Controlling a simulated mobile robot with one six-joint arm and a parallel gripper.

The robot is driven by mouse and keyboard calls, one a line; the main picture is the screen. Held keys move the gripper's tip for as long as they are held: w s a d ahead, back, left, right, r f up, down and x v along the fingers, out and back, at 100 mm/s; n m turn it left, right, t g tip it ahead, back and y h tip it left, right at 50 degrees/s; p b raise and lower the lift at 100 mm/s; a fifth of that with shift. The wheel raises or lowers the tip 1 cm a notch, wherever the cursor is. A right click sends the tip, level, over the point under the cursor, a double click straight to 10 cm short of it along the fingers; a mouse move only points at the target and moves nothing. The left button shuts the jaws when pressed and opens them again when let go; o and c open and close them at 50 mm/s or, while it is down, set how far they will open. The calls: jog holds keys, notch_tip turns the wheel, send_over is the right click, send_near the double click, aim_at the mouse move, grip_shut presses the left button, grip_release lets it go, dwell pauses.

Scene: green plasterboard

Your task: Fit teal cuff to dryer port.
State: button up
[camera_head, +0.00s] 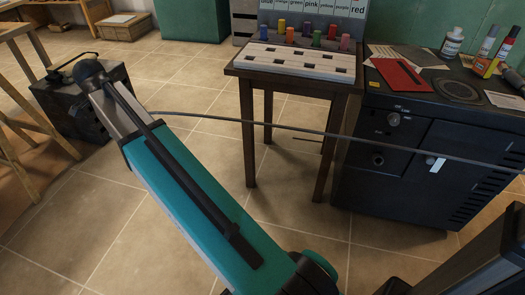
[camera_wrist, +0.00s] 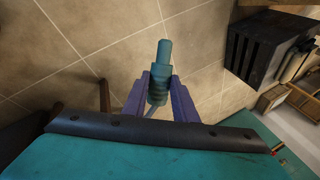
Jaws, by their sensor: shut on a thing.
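The teal cuff (camera_wrist: 160,72) is in the wrist view, a ribbed body with a narrower cylindrical end pointing up in the picture. My gripper (camera_wrist: 160,86) has its purple fingers shut on the cuff, one on each side. A pale hose end shows below the cuff between the fingers. The cuff is apart from any port in that view, with floor tiles behind it. In the head view, a dark cabinet (camera_head: 400,178) stands at the right; a small round fitting (camera_head: 378,160) on its front may be the dryer port. Gripper and cuff cannot be made out there.
A thin grey hose or cable (camera_head: 290,127) crosses the head view in front of the wooden stand (camera_head: 247,130) and cabinet. A dark box (camera_head: 85,105) is on the floor at left; bottles (camera_head: 452,42) stand on the cabinet. Tiled floor is open at centre-left.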

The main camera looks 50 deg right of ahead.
jog(key=s+d+f+m+g+h, duration=0.25)
jog(key=s+d+m, duration=0.25)
jog(key=s+d, duration=0.55)
jog(key=s+d+f+m+g+h, duration=0.25)
jog(key=s+d+m, duration=0.4)
jog(key=d, duration=0.65)
jog(key=s+d+f+m+g+h, duration=0.15)
jog(key=s+d+f+m, duration=0.25)
jog(key=s+d, duration=0.75)
jog(key=s+d+f+m+g+y, duration=0.1)
jog(key=s+d+m+g, duration=0.2)
jog(key=s, duration=1)
jog(key=s+d+f+m+g+y, duration=0.1)
jog(key=s+d, duration=0.5)
jog(key=s, duration=0.8)
jog(key=s+d+f+m+g+y, duration=0.1)
jog(key=s+d+f+m+g, duration=0.2)
jog(key=s, duration=1.1)
jog(key=d+m+g, duration=0.1)
jog(key=m+g, duration=0.2)
jog(key=shift+s+d+f, duration=0.2)
jog(key=shift+f, duration=0.05)
jog(key=shift+w+f+y+b, duration=0.15)
jog(key=shift+y+b, duration=0.1)
jog(key=shift+b, duration=0.6)
